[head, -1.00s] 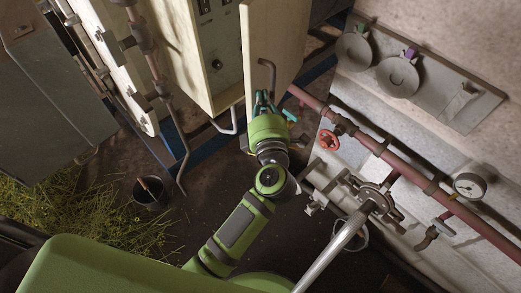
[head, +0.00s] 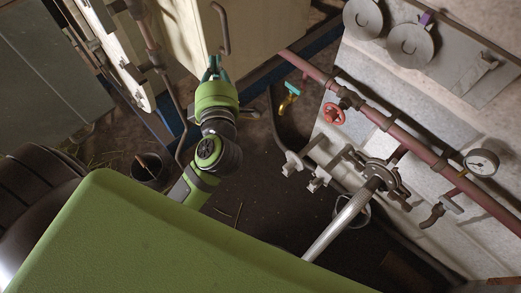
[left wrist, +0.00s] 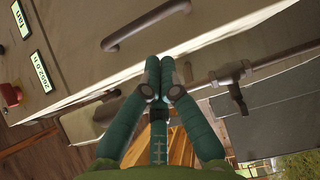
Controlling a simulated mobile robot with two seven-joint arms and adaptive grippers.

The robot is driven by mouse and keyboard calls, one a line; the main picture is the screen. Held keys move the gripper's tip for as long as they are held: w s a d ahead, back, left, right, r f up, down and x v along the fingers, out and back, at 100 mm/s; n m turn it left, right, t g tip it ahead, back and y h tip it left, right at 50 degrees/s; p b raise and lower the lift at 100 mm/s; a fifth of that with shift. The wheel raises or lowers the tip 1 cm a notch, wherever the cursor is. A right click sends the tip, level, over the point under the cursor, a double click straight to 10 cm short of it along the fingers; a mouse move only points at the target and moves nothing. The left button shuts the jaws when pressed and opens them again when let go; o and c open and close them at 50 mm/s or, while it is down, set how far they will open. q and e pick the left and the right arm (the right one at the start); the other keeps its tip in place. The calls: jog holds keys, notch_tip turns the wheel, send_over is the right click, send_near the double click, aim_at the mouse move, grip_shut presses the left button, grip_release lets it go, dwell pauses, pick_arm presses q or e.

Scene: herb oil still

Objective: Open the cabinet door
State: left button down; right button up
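The cabinet door (head: 258,28) is a cream panel at the top of the head view. Its curved bar handle (head: 222,28) is on the face towards me, near the left edge. In the left wrist view the dark handle (left wrist: 145,25) shows above the fingers, apart from them. My left gripper (head: 213,66) is at the door's lower left corner, below the handle. Its teal fingers (left wrist: 160,68) are together, with nothing seen between them. How far the door stands out from the cabinet is hard to tell. My right gripper is not in view.
A red pipe (head: 375,128) with a red valve wheel (head: 333,114) and a gauge (head: 481,162) runs along the right. A teal-handled tap (head: 290,92) is right of my left gripper. A dark bucket (head: 150,172) stands left. Labels (left wrist: 42,72) and a red button (left wrist: 11,95) show beside the door.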

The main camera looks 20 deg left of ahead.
pick_arm(q)
jog(key=d+f+m+h, duration=0.3)
jog(key=f+m, duration=0.3)
jog(key=f, duration=0.4)
jog(key=d+f+m+h+b, duration=0.1)
jog(key=d+f+m+h, duration=0.2)
jog(key=f, duration=0.7)
jog(key=d+f+m+h+b, duration=0.1)
jog(key=d+f+m+h, duration=0.2)
jog(key=f+m, duration=0.5)
jog(key=shift+s+d+f+m, duration=0.25)
jog(key=shift+d+f, duration=0.25)
jog(key=shift+f, duration=0.5)
